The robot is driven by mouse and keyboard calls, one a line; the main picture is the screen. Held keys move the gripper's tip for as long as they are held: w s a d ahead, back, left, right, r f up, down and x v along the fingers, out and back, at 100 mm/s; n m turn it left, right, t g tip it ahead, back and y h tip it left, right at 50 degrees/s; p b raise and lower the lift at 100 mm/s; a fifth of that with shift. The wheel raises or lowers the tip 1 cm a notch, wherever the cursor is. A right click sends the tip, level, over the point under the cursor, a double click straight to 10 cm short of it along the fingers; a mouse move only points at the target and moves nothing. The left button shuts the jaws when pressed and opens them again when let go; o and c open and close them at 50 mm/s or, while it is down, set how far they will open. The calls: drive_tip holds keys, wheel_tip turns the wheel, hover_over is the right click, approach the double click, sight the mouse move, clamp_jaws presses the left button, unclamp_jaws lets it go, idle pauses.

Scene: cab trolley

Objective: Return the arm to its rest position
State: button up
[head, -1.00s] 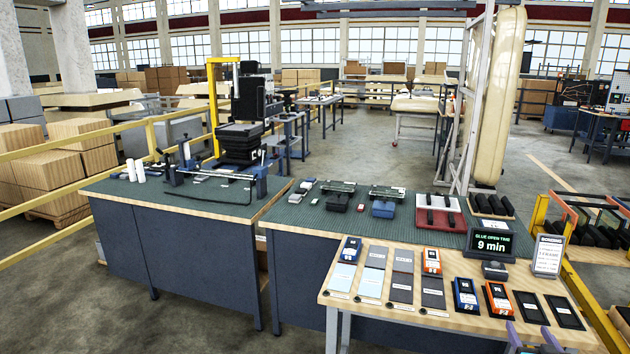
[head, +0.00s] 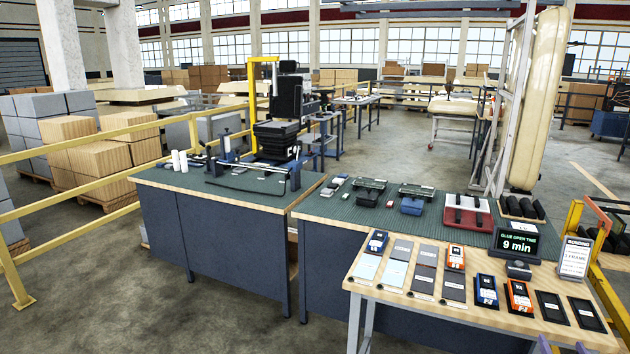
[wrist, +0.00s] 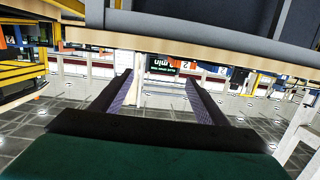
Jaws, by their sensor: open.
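My gripper (wrist: 160,95) shows in the wrist view with its two purple-lined fingers spread apart and nothing between them. In the head view only small purple tips of my gripper (head: 562,348) show at the bottom edge, right of centre. They are just in front of the near wooden table (head: 410,305). In the wrist view a table edge (wrist: 200,47) crosses the top of the picture, beyond the fingers. The rest of my arm is out of the head view.
The near table holds sample cards, orange and blue boxed devices (head: 518,299), black trays (head: 551,306) and a "9 min" display (head: 517,243). Green-topped benches (head: 225,185) stand behind. A yellow railing (head: 20,285) is at left. Grey floor (head: 120,300) at lower left is clear.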

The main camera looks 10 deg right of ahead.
drive_tip(key=w+a+f+n+y, duration=0.3)
drive_tip(key=w+a+f+y, duration=0.15)
drive_tip(key=w+a, duration=0.65)
drive_tip(key=w+a+f+n+y, duration=0.25)
drive_tip(key=w+a+f, duration=0.45)
drive_tip(key=a, duration=0.5)
drive_tip(key=w+a+f+n+g+y, duration=0.25)
drive_tip(key=a+f, duration=0.25)
drive_tip(key=a, duration=0.8)
drive_tip(key=w+a+f+n+g+y, duration=0.15)
drive_tip(key=a+f+y, duration=0.35)
drive_tip(key=a, duration=0.8)
drive_tip(key=s+a+f+n+g+y, duration=0.15)
drive_tip(key=s+a+f+g, duration=0.25)
drive_tip(key=s+a+f, duration=0.5)
drive_tip(key=s+a+f+n+g, duration=0.35)
drive_tip(key=s+a+f, duration=0.45)
drive_tip(key=a, duration=0.4)
drive_tip(key=s+d+f+m+g+h, duration=0.1)
drive_tip(key=s+g+h, duration=0.1)
drive_tip(key=s, duration=0.3)
drive_tip(key=s+f+m+g+h, duration=0.1)
drive_tip(key=s+f+g, duration=0.15)
drive_tip(key=s, duration=0.35)
drive_tip(key=s+d+r+m+g+h, duration=0.1)
drive_tip(key=s+d+m+g+h, duration=0.2)
drive_tip(key=s+d+m, duration=0.2)
drive_tip(key=shift+s+d+m+h, duration=0.4)
drive_tip(key=shift+s+d, duration=0.15)
drive_tip(key=shift+d, duration=0.9)
